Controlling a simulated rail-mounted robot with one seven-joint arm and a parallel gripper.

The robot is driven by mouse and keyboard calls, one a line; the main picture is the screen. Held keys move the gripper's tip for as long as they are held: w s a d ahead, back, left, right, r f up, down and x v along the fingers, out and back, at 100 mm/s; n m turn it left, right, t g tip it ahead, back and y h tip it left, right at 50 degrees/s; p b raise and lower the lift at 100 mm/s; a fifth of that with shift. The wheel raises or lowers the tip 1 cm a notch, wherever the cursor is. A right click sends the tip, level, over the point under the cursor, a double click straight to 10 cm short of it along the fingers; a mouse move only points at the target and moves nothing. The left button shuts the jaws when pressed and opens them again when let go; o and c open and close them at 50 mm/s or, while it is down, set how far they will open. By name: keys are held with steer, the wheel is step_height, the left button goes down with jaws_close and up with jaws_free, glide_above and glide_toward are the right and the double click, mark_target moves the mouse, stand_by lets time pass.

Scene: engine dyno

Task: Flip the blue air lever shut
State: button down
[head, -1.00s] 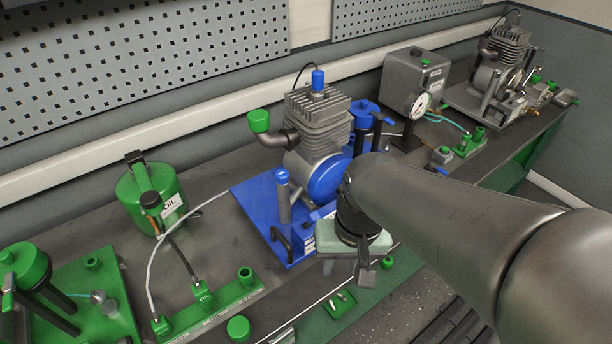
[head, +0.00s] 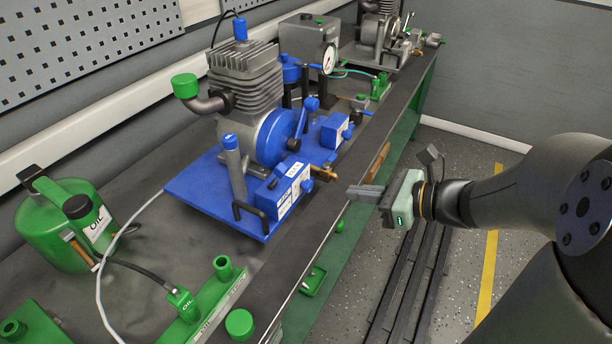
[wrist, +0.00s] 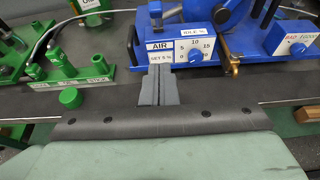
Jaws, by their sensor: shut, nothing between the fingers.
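The blue box labelled AIR (wrist: 192,45) stands at the front edge of the blue engine base. It also shows in the head view (head: 270,197). Its white front has a scale, and a small blue knob or lever (wrist: 194,56) sits on it, also in the head view (head: 307,186). Its exact lever angle is too small to read surely. My gripper (head: 350,191) is out in front of the bench edge, right of the box and apart from it. In the wrist view its fingers (wrist: 160,68) are together, empty, pointing toward the box's lower left.
A brass fitting (head: 325,170) juts out right of the AIR box. A second blue box (head: 336,132) and a ball-ended blue lever (head: 311,103) stand behind it. A black handle (head: 250,212) is at the left. The space before the bench is free.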

glide_toward(276, 176)
step_height(276, 176, down, 3)
steer(key=w+a, duration=0.2)
steer(key=w, duration=0.1)
steer(key=shift+w+a+r+p, duration=0.15)
steer(key=shift+w+a+p, duration=0.1)
steer(key=shift+a+p, duration=0.25)
steer(key=shift+r, duration=0.1)
